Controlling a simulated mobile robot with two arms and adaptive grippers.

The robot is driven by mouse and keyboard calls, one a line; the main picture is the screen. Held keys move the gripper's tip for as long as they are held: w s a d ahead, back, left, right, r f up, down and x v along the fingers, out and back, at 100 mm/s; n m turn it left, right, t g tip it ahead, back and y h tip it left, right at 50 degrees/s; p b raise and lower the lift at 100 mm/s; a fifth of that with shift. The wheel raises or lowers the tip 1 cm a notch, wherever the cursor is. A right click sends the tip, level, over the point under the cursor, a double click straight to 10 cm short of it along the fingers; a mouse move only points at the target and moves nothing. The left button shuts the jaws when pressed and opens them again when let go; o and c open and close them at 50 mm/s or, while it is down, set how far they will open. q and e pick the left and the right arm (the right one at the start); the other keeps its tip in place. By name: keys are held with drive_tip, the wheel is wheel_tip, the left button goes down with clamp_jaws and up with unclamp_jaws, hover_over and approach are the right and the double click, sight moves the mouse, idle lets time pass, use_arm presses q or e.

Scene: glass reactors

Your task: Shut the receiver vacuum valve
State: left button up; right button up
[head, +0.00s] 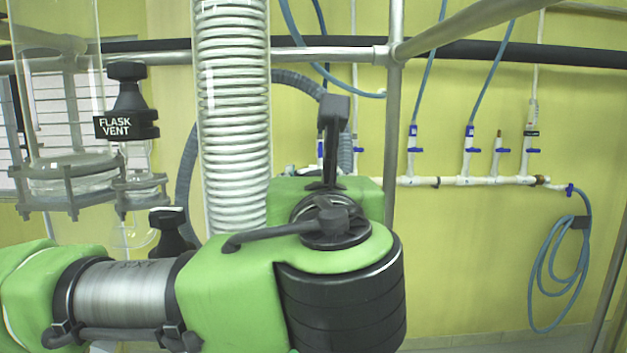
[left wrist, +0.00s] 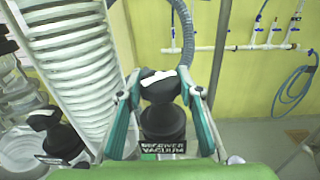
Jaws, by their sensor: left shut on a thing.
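The receiver vacuum valve (left wrist: 162,120) is a black knob with a tapered body and a white-lettered "RECEIVER VACUUM" label. It stands in the middle of the left wrist view. My left gripper (left wrist: 163,90) has its two teal-and-grey fingers on either side of the knob's top and is shut on it. A white patch shows on top of the knob. In the head view my green and black left arm reaches in from the left, and its wrist hides the valve and the fingers. My right gripper is in neither view.
A tall glass condenser with a white coil (head: 232,120) stands close left of my wrist. A black flask vent valve (head: 127,100) and a glass vessel (head: 75,175) are further left. Metal frame bars (head: 395,120) cross nearby. White piping (head: 470,181) and a coiled blue hose (head: 560,270) are on the yellow wall.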

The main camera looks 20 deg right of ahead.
use_arm(q)
drive_tip(key=shift+o, duration=0.2)
drive_tip(key=m+h, duration=0.1)
drive_tip(key=m+g+h, duration=0.1)
drive_tip(key=h, duration=0.1)
drive_tip(key=shift+w+a+h, duration=0.1)
drive_tip(key=shift+a+h, duration=0.1)
drive_tip(key=shift+h, duration=0.1)
drive_tip(key=shift+m+g+h+p, duration=0.4)
drive_tip(key=shift+m+g+h, duration=0.1)
drive_tip(key=shift+m+h, duration=0.15)
drive_tip(key=m+g+h+p, duration=0.1)
drive_tip(key=h, duration=0.1)
drive_tip(key=m+g+h+p, duration=0.1)
drive_tip(key=m+h, duration=0.1)
drive_tip(key=shift+d+r+g+p, duration=0.1)
drive_tip(key=shift+r+g+p, duration=0.05)
drive_tip(key=shift+g+p, duration=0.25)
drive_tip(key=shift+m+g+h, duration=0.25)
drive_tip(key=shift+g, duration=0.15)
drive_tip(key=shift+d, duration=0.1)
drive_tip(key=o, duration=0.9)
drive_tip(key=shift+d, duration=0.1)
